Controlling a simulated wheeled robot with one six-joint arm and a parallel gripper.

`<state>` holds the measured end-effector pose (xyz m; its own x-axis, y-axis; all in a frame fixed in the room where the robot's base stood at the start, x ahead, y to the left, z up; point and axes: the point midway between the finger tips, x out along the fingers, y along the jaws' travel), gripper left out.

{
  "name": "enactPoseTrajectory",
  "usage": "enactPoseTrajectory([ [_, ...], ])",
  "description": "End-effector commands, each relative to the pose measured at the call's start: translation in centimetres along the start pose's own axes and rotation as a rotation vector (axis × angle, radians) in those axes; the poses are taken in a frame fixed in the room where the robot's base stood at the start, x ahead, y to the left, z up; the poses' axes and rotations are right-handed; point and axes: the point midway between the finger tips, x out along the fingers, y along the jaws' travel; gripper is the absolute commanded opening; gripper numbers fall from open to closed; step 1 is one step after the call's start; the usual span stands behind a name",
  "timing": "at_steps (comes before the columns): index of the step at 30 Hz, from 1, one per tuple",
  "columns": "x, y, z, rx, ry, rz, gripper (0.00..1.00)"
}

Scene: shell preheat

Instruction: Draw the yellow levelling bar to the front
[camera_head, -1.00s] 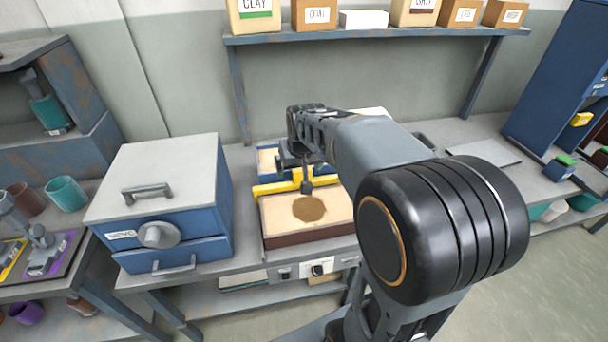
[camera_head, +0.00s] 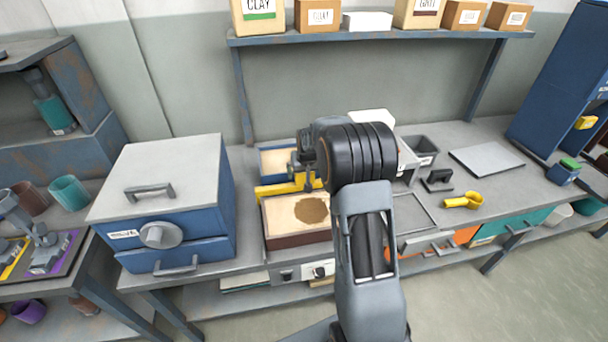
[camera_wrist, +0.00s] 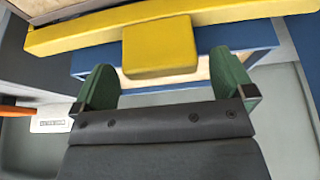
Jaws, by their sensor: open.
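The yellow levelling bar (camera_head: 272,190) lies across the back of a tray of pale sand (camera_head: 283,213) with a brown patch. In the wrist view the bar (camera_wrist: 75,38) spans the top, with a yellow block (camera_wrist: 160,46) on its near side. My gripper (camera_wrist: 163,66) is open. Its two green fingers stand one on each side of the block, with gaps visible, so it is not gripped. In the head view my arm hides the bar's right end and most of my gripper.
A blue box with a knob and handles (camera_head: 178,195) stands close left of the tray. A blue-edged bin (camera_head: 268,149) lies behind the bar. To the right are a dark open bin (camera_head: 422,146), a yellow ring-shaped tool (camera_head: 462,201) and a flat grey plate (camera_head: 487,159). A shelf (camera_head: 365,35) hangs above.

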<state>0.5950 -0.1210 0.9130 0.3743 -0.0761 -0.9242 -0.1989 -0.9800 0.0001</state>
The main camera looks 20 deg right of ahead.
Motion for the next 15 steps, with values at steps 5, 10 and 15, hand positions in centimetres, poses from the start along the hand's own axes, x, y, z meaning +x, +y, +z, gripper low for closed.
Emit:
enactPoseTrajectory([
  [5,2.2,0.0,0.0,0.0,-0.001,0.0,1.0],
  [10,3.2,0.0,0.0,0.0,0.001,0.0,1.0],
  [15,3.5,0.0,0.0,0.0,0.001,0.0,1.0],
])
